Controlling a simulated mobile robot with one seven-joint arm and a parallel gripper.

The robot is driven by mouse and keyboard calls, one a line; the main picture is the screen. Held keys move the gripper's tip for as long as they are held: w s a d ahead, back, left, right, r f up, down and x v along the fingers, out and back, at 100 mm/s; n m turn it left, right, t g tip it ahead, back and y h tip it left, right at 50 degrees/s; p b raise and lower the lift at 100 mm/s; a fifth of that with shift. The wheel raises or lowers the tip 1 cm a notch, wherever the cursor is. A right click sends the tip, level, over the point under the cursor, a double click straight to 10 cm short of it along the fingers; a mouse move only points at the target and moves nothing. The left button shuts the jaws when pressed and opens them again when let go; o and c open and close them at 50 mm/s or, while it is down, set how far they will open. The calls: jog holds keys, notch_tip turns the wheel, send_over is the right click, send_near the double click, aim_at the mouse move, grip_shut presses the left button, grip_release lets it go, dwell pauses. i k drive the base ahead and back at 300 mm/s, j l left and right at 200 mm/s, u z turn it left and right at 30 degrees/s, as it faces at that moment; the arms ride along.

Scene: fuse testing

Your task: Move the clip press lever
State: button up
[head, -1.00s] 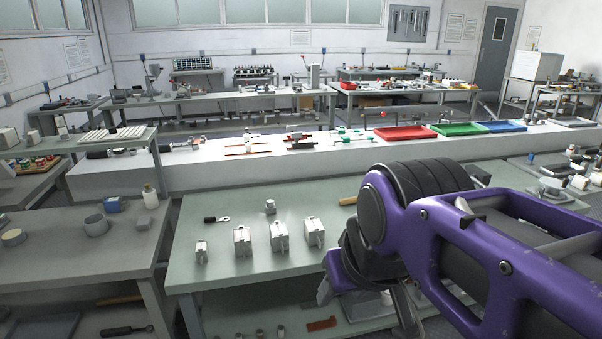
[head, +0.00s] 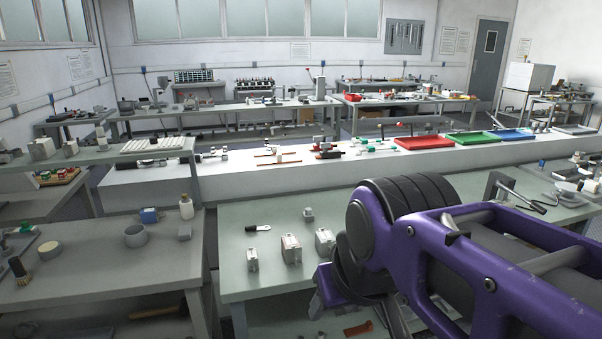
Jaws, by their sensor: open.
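A grey metal frame with a slim handle (head: 515,192) stands on the green-topped table to the right, partly behind my arm. It may be the clip press with its lever, but I cannot tell for sure. My gripper (head: 352,308) is low in the picture, below the dark wrist of my purple arm. Its near parts are partly hidden by the arm. It is open and apart from the frame and handle, with nothing seen in it.
White blocks (head: 291,249) and a black-handled tool (head: 257,228) lie on the green table (head: 235,280) left of my arm. Red (head: 425,142), green (head: 472,138) and blue (head: 511,135) trays sit on the white bench. A grey table (head: 90,290) stands at the left.

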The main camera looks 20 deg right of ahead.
aim_at(538, 208)
jog(key=j, duration=0.85)
jog(key=j+z, duration=0.2)
jog(key=z, duration=0.2)
jog(key=j+z, duration=0.25)
jog(key=z, duration=1.3)
jog(key=i+l, duration=0.3)
jog(key=i, duration=0.15)
jog(key=i+l+z, duration=0.1)
jog(key=i+l, duration=0.45)
jog(key=i, duration=0.3)
jog(key=i+l+z, duration=0.15)
jog(key=i, duration=0.25)
jog(key=l, duration=0.1)
